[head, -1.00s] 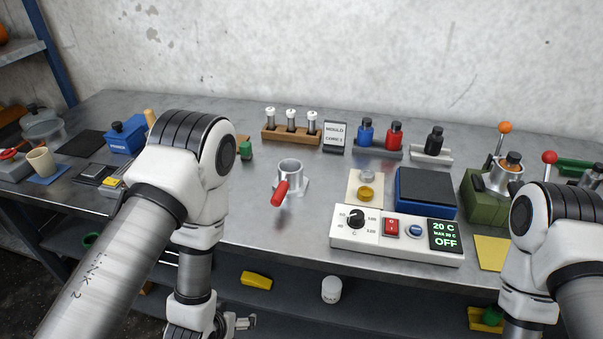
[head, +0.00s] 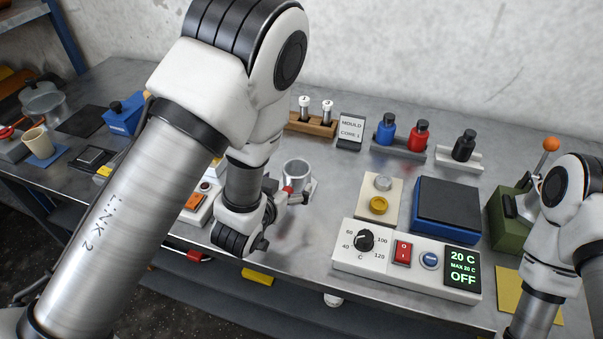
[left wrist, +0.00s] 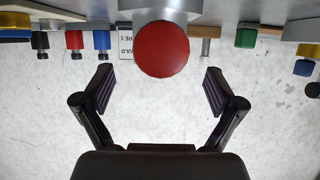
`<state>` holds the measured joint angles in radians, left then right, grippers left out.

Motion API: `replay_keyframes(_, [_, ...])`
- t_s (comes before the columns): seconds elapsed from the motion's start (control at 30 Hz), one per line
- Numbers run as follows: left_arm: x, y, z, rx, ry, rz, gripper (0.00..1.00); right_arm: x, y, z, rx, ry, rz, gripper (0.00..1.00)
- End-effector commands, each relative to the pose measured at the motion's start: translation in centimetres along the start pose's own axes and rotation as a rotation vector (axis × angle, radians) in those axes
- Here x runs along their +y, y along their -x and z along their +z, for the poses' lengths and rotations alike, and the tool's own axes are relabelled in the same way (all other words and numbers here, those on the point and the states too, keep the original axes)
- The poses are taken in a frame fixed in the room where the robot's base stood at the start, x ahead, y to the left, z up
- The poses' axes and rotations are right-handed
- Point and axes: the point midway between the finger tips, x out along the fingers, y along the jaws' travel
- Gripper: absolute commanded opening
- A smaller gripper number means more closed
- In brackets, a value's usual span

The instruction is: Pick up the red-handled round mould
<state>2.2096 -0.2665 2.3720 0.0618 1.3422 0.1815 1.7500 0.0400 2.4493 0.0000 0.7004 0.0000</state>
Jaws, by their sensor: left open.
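The round mould (head: 297,172) is a silvery metal cup standing on the bench, left of the middle in the head view. Its red handle (head: 288,189) is mostly hidden by my left gripper (head: 298,194), which is low at the handle side. In the left wrist view the red handle (left wrist: 162,49) shows end-on as a round red disc, with the mould's pale metal behind it. My left gripper (left wrist: 158,80) is open, with a finger on each side of the handle's line and nothing held. My right arm is at the right edge; its gripper is out of view.
A white control box (head: 405,258) reading 20 C and OFF stands right of the mould, with a blue block (head: 445,235) with a black top behind. Blue (head: 387,132), red (head: 419,136) and black (head: 463,146) bottles stand at the back. A wooden rack (head: 310,125) is behind the mould.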

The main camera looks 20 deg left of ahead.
Motion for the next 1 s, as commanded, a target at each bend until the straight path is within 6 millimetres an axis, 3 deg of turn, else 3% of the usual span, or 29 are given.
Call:
replay_keyframes(0.4, [0.2, -6.4, -0.5, 0.0, 0.002, 0.0, 0.94, 0.0, 2.2, 0.0, -0.001, 0.0, 0.0, 0.4])
replay_keyframes(0.63, [0.2, -6.8, -0.3, 0.0, 0.001, 0.0, 0.94, 0.0, 2.1, 0.1, -0.001, 0.0, 0.0, 0.4])
replay_keyframes(0.67, [0.2, -6.8, -0.3, 0.0, 0.001, 0.0, 0.87, 0.0, 2.1, 0.1, -0.001, 0.0, 0.0, 0.4])
replay_keyframes(0.9, [0.2, -6.8, -0.3, -0.001, 0.001, 0.0, 0.02, 0.0, 2.1, 0.1, -0.001, 0.0, 0.0, 0.4])
replay_keyframes(1.0, [0.2, -6.8, -0.4, 0.001, 0.001, 0.0, 0.01, 0.0, 2.1, 0.1, -0.001, 0.0, 0.0, 0.4])
